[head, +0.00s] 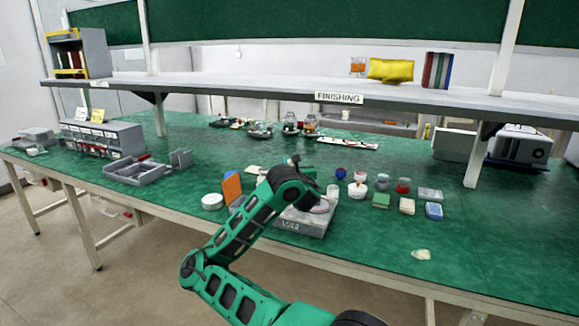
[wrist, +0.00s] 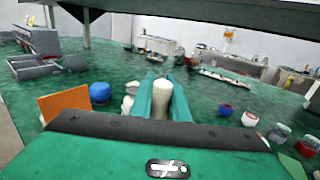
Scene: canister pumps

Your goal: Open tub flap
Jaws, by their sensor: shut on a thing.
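In the wrist view my gripper (wrist: 163,92) has its green fingers on either side of a cream-white, rounded upright thing (wrist: 162,98) and is shut on it. I cannot tell whether this is the tub or its flap. In the head view my arm hides the fingers and most of what they hold. A low white round container (head: 212,201) stands on the green bench left of my arm. A grey box with a dark label (head: 300,222) sits partly behind my arm. No flap can be clearly made out.
An orange panel (head: 231,188) stands close left of my arm; a blue round thing (wrist: 100,92) is beside it in the wrist view. Several small jars and boxes (head: 381,200) stand to the right. A shelf (head: 250,85) overhangs the bench. The front right is mostly clear.

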